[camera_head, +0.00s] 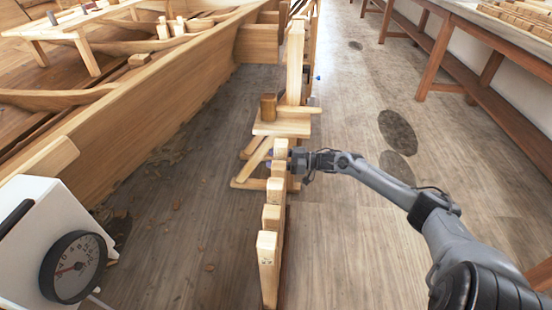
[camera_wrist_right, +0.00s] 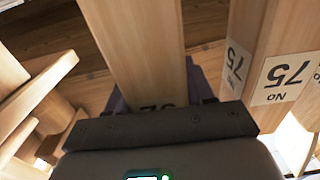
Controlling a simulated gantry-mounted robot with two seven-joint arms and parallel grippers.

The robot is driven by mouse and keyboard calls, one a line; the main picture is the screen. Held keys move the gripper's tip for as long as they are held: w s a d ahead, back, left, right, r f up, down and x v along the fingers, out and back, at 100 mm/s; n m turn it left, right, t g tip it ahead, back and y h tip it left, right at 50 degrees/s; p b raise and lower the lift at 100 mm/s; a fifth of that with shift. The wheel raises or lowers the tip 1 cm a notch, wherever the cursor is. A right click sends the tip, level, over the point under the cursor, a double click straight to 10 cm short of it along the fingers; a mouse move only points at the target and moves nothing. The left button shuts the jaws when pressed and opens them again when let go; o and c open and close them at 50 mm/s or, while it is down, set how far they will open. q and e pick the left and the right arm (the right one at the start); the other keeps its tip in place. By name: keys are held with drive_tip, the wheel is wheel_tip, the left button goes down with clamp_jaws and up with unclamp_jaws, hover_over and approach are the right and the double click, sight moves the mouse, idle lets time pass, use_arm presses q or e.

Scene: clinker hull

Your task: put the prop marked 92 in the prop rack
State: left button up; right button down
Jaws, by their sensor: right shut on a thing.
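My right gripper (camera_head: 296,160) reaches in from the right at the far end of a row of upright wooden props. It is shut on a pale wooden prop (camera_head: 280,150). In the right wrist view this prop (camera_wrist_right: 140,45) stands between the purple fingers (camera_wrist_right: 200,85). Its upside-down number is partly hidden by the gripper body, so I cannot read it surely. A neighbouring prop (camera_wrist_right: 262,50) beside it carries labels reading No 75. Other props (camera_head: 267,245) stand nearer in the head view. I cannot make out the prop rack clearly. My left gripper is not in view.
A wooden stand (camera_head: 283,127) with a brown wooden cylinder (camera_head: 268,107) is just beyond the props. The planked hull (camera_head: 160,95) runs along the left. A white box with a dial (camera_head: 73,267) is at lower left. A bench (camera_head: 470,25) lines the right, with clear floor before it.

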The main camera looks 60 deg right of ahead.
idle(0.8)
drive_tip(key=shift+f, duration=0.4)
drive_tip(key=shift+c, duration=1.8)
unclamp_jaws()
drive_tip(key=shift+f+b, duration=0.25)
drive_tip(key=shift+b, duration=0.05)
drive_tip(key=shift+p+v, duration=2.95)
drive_tip(key=shift+v, duration=2.5)
